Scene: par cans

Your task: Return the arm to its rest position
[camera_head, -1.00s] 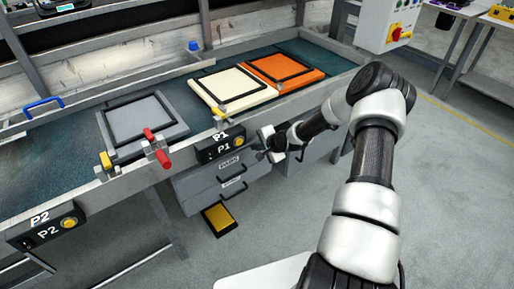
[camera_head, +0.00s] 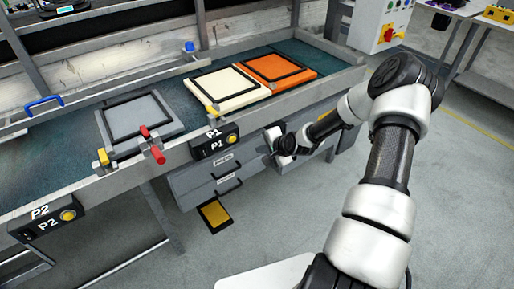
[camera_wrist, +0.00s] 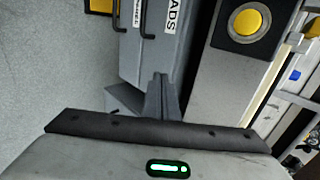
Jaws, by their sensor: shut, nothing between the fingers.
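My arm (camera_head: 390,160) reaches from the bottom right of the head view, bends at the elbow and comes back toward the bench. My gripper (camera_head: 272,139) is in front of the bench's front rail, just right of the P1 button box (camera_head: 214,142). In the wrist view my gripper's fingers (camera_wrist: 161,88) are together with nothing between them. The wrist view also shows a drawer unit (camera_wrist: 152,45) and the yellow P1 button (camera_wrist: 249,21) beyond the fingers. I cannot tell the exact gap between the gripper and the drawers.
The bench carries a grey panel (camera_head: 170,122), a cream panel (camera_head: 245,97) and an orange panel (camera_head: 300,73). Red and yellow clamps stick out at the front rail. A yellow pedal (camera_head: 215,214) lies on the floor. The floor (camera_head: 470,200) right of my arm is clear.

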